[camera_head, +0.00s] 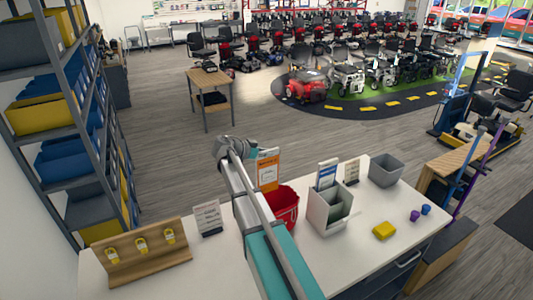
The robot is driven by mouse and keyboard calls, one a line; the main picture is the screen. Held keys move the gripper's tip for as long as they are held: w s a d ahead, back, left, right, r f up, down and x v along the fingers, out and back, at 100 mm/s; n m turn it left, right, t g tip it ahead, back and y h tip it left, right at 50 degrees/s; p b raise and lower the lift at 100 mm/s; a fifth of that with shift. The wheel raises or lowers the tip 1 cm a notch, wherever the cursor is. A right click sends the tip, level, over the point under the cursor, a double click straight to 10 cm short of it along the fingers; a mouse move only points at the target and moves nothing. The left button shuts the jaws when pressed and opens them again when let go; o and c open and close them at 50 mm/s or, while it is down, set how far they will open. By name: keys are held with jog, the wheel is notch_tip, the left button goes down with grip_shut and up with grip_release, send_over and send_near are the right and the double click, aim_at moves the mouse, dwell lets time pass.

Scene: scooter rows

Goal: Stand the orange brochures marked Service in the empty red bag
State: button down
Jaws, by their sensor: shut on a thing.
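The orange brochures (268,172), with a white panel on the front, stand upright beside the end of my arm. My gripper (255,153) is small and partly hidden by my wrist; it is shut on the top of the orange brochures. The red bag (287,212) stands on the white table just below them, its left part hidden behind my arm. The brochures' lower edge is close to the bag's rim; I cannot tell whether it is inside. The marking is too small to read.
A white divided holder (322,218) with blue-and-white brochures (327,174) stands right of the bag.

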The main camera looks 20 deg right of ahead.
aim_at(267, 190)
jog(key=shift+f+b, duration=8.4)
jog(key=shift+f, duration=0.25)
jog(key=shift+s+a+f+b, duration=0.1)
jog(key=shift+s+f+b, duration=0.45)
jog(key=shift+b, duration=0.35)
jog(key=shift+s+f+b, duration=0.35)
jog(key=shift+s+b, duration=0.05)
jog(key=shift+b, duration=0.1)
jog(key=shift+s, duration=0.1)
jog(key=c, duration=0.6)
grip_release()
jog(key=shift+a, duration=0.1)
jog(key=shift+o, duration=0.2)
jog(key=shift+w+r, duration=0.2)
jog(key=shift+w, duration=0.05)
